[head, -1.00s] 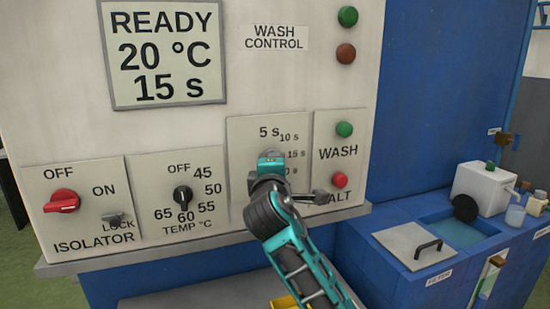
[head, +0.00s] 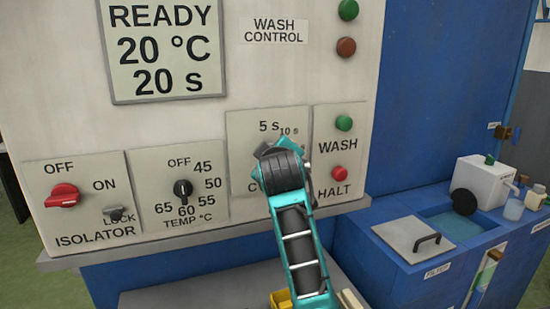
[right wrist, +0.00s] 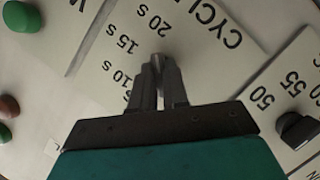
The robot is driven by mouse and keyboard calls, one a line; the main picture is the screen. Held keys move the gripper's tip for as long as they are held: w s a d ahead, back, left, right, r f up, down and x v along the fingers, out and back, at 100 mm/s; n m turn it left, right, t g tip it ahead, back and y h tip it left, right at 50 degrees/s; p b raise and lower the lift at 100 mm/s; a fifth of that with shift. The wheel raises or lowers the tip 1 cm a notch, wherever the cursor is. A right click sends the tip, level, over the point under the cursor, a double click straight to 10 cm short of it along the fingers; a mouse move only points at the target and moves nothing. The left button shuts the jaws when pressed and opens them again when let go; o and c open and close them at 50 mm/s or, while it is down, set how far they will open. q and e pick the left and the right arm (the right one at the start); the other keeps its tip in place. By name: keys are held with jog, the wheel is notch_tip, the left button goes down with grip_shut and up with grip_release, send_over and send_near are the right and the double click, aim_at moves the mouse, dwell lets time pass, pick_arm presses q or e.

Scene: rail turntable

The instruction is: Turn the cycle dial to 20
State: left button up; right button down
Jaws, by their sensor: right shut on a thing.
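The cycle dial's plate (head: 240,128) is on the white control panel, left of the wash buttons. My right arm covers most of it in the head view. In the right wrist view my right gripper (right wrist: 158,68) is shut on the cycle dial's knob (right wrist: 157,60), of which only a little shows between the fingers. The plate's marks 10 s, 15 s and 20 s (right wrist: 165,20) show around it. The display (head: 163,50) reads READY, 20 °C, 20 s. My left gripper is not in view.
The red isolator switch (head: 62,195) and the black temperature dial (head: 182,190) are to the left. The green wash button (head: 344,123) and red halt button (head: 339,173) are close on the right. A ledge (head: 140,245) runs below the panel.

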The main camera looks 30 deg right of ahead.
jog(key=shift+m, duration=0.3)
dwell(0.4)
jog(key=c, duration=1.1)
grip_release()
jog(key=v, duration=1.3)
jog(key=shift+d, duration=0.2)
jog(key=shift+y, duration=0.3)
